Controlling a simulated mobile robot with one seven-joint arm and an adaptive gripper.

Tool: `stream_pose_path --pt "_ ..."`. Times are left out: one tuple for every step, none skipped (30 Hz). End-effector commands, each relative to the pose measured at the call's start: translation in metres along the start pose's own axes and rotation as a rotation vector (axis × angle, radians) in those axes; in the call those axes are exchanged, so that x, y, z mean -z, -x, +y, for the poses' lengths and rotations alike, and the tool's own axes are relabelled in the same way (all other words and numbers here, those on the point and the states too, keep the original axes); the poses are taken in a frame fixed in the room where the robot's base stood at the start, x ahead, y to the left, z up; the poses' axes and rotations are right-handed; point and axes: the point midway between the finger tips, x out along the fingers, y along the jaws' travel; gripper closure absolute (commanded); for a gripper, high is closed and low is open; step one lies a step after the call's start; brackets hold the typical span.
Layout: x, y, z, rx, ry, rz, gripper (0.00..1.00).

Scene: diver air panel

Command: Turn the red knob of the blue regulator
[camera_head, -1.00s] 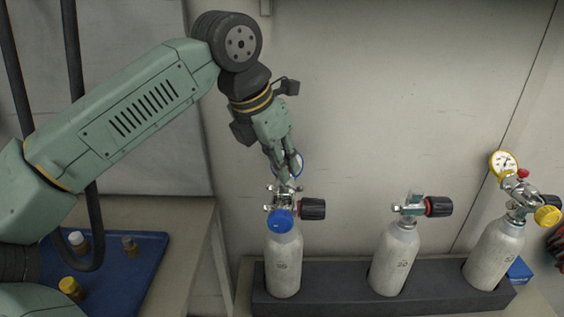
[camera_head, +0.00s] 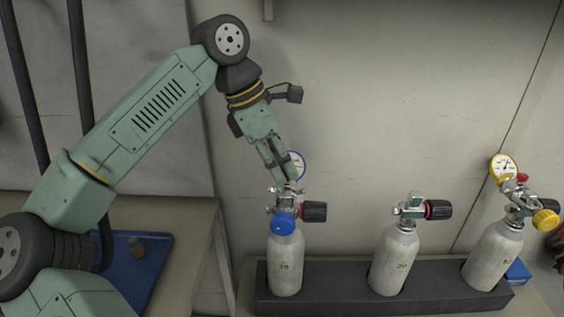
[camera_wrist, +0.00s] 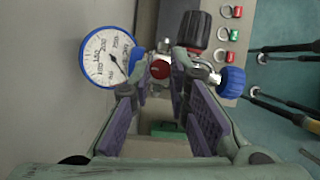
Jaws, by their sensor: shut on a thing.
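The blue regulator is mounted on the left cylinder (camera_head: 285,265); it has a blue-rimmed gauge (camera_head: 298,165) and a blue cap (camera_head: 283,224). In the wrist view, its gauge (camera_wrist: 107,57) is at upper left and its blue cap (camera_wrist: 231,82) at right. The small red knob (camera_wrist: 160,69) sits between my fingertips, beside the gauge. My gripper (camera_head: 284,179) reaches down onto the regulator from above. It is shut on the red knob, with its purple pads on either side. The fingers hide most of the knob in the head view.
A black valve knob (camera_head: 314,212) juts right from the left cylinder. A middle cylinder (camera_head: 394,260) has no regulator; the right cylinder (camera_head: 494,253) carries a yellow one. All stand in a dark rack (camera_head: 335,283). A blue tray (camera_head: 150,265) lies at left.

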Motion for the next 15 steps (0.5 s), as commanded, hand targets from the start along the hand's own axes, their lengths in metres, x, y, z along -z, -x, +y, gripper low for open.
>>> stream_pose_path --pt "-0.0002 0.0003 0.0001 0.002 -0.004 -0.001 1.00" --pt "-0.0002 0.0003 0.0001 0.003 -0.006 -0.001 1.00" --pt "-0.0002 0.0002 0.0001 0.004 -0.008 -0.001 1.00" --pt "-0.0002 0.0002 0.0001 0.004 -0.009 -0.001 1.00" --pt "-0.0001 0.0002 0.0001 0.004 -0.010 -0.001 1.00" --pt "-0.0001 0.0002 0.0001 0.004 -0.010 -0.001 1.00" --pt "-0.0001 0.0001 0.0001 0.004 -0.010 -0.001 1.00" --pt "-0.0001 0.0001 0.0001 0.004 -0.010 -0.001 1.00" --pt "-0.0001 0.0001 0.0001 0.004 -0.010 -0.001 1.00" --pt "-0.0001 0.0001 0.0001 0.004 -0.010 0.000 1.00" --pt "-0.0001 0.0001 0.0001 0.004 -0.010 0.000 1.00" --pt "-0.0001 0.0001 0.0001 0.004 -0.010 0.000 1.00" --pt "0.0000 0.0001 0.0001 0.004 -0.010 0.000 1.00" --pt "-0.0001 0.0001 0.0001 0.004 -0.010 0.000 1.00" --pt "0.0000 0.0001 0.0001 0.004 -0.010 0.000 0.81"
